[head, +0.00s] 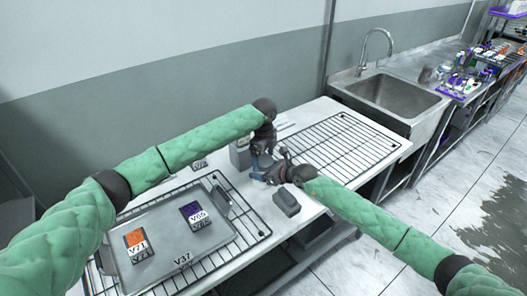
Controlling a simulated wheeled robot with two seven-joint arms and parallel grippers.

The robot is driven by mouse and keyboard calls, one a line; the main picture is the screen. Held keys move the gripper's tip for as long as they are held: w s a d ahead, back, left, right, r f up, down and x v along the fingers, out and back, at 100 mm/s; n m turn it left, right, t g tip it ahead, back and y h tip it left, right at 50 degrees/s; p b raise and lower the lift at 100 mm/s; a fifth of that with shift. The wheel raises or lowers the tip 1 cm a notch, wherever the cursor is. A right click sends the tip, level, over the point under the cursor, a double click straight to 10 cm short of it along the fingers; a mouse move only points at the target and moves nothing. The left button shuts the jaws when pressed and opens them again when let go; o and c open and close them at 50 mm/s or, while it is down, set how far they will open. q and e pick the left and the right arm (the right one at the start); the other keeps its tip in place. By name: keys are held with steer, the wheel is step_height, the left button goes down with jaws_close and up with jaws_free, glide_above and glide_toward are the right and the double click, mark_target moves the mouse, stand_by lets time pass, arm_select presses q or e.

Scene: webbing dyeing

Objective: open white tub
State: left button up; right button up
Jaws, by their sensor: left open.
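No tub shows clearly as such. A pale grey box-like thing (240,156) stands on the white table (318,107) behind my grippers and is partly hidden by my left arm; I cannot tell whether it is the white tub or has a lid. My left gripper (261,163) points down beside it, over the middle of the table, and is open. My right gripper (272,176) comes in from the right, very close to the left one. The two overlap in view, so its jaws and anything between them are hidden.
A metal tray (163,270) marked V37 lies on a left wire rack, holding an orange V71 block (136,243) and a purple V65 block (194,215). A dark grey box (287,203) sits near the front edge. The right wire rack (345,142) is empty. A sink (395,94) stands beyond.

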arm_select(q)
steer(key=shift+f, duration=0.15)
steer(key=c, duration=1)
steer(key=n, duration=0.3)
steer(key=shift+n, duration=0.3)
steer(key=n, duration=0.3)
steer(key=o, duration=1.1)
steer(key=shift+s+d, duration=0.1)
